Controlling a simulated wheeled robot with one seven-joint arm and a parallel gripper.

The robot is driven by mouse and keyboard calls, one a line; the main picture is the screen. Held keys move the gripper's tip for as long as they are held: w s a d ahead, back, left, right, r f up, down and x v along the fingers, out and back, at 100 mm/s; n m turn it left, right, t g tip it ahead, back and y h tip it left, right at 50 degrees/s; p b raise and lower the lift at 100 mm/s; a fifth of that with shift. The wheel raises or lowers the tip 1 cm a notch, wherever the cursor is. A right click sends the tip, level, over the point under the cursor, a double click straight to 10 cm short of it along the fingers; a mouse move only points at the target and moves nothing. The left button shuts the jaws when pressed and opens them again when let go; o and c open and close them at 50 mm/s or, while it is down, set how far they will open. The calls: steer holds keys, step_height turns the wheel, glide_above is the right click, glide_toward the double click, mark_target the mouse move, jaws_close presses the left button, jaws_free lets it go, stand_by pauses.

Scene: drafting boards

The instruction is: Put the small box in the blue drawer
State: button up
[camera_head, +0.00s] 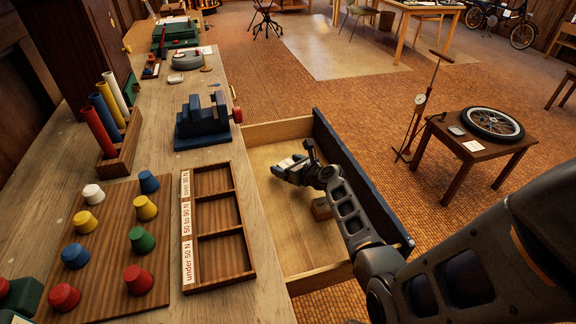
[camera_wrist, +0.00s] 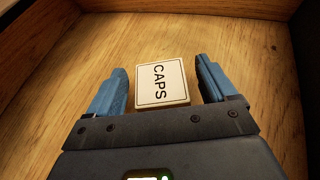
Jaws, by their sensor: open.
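The small box is a flat white-topped box marked CAPS (camera_wrist: 163,83). In the wrist view it lies on the wooden floor of the open drawer (camera_wrist: 262,62). My gripper (camera_wrist: 162,80) is open, with its blue fingers on either side of the box and a gap at each side. In the head view my gripper (camera_head: 287,169) is low inside the drawer, whose long front panel is dark blue (camera_head: 345,170). A pale patch at the fingers there looks like the box, partly hidden by them.
On the bench are a three-part wooden tray (camera_head: 213,262), a board of coloured plugs (camera_head: 110,232) and a blue vise (camera_head: 203,122). A side table with a wheel (camera_head: 480,142) stands at right.

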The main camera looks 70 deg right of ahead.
steer(key=shift+r, duration=0.1)
steer(key=p+v, duration=0.1)
steer(key=v, duration=1.1)
steer(key=shift+a, duration=0.1)
